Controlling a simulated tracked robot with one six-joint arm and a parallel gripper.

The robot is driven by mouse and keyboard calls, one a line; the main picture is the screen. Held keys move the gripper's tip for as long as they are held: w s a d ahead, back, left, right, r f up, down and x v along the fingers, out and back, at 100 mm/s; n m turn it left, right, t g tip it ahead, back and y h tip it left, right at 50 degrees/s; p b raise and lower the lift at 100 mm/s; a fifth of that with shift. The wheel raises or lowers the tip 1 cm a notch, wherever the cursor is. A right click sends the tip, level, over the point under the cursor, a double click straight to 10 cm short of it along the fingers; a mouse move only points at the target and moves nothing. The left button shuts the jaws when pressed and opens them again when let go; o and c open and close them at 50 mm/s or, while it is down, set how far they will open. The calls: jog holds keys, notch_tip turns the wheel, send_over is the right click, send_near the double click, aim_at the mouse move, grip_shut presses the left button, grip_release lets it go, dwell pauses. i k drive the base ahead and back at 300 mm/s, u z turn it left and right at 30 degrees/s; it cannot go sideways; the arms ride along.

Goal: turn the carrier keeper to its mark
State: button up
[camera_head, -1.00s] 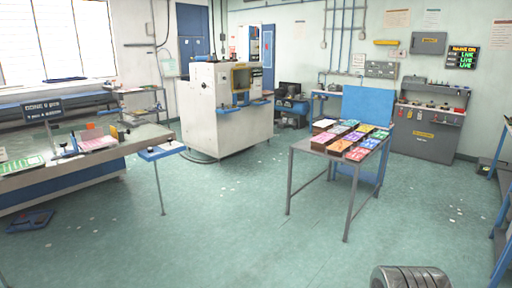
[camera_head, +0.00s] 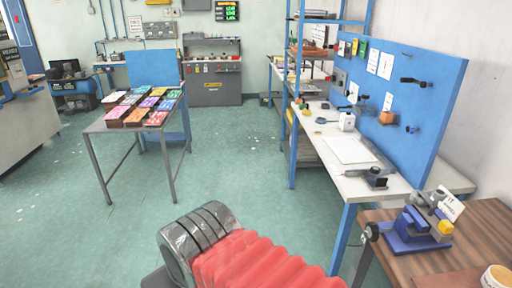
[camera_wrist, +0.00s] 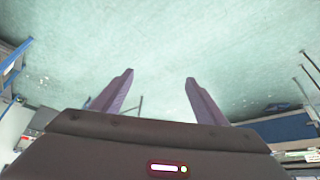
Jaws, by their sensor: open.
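My gripper shows in the wrist view (camera_wrist: 150,95), its two purple fingers wide apart with nothing between them. In the head view the gripper is out of sight; part of my arm with a red ribbed sleeve shows at the bottom. I cannot pick out the carrier keeper or its mark for certain. A small blue machine (camera_head: 415,228) with a grey top, a yellow block and a white tag stands on a brown wooden table at the lower right. My gripper is not at it.
A white workbench (camera_head: 345,150) with a blue pegboard (camera_head: 425,100) runs along the right, beside the wooden table (camera_head: 490,235). A table with colored stacks (camera_head: 140,105) stands at the left. A grey cabinet (camera_head: 213,85) is at the back. The green floor between is open.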

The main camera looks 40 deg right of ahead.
aim_at(438, 194)
jog(key=z, duration=2.95)
jog(key=k, duration=0.45)
jog(key=u, duration=0.05)
jog(key=i, duration=0.45)
jog(key=z, duration=0.05)
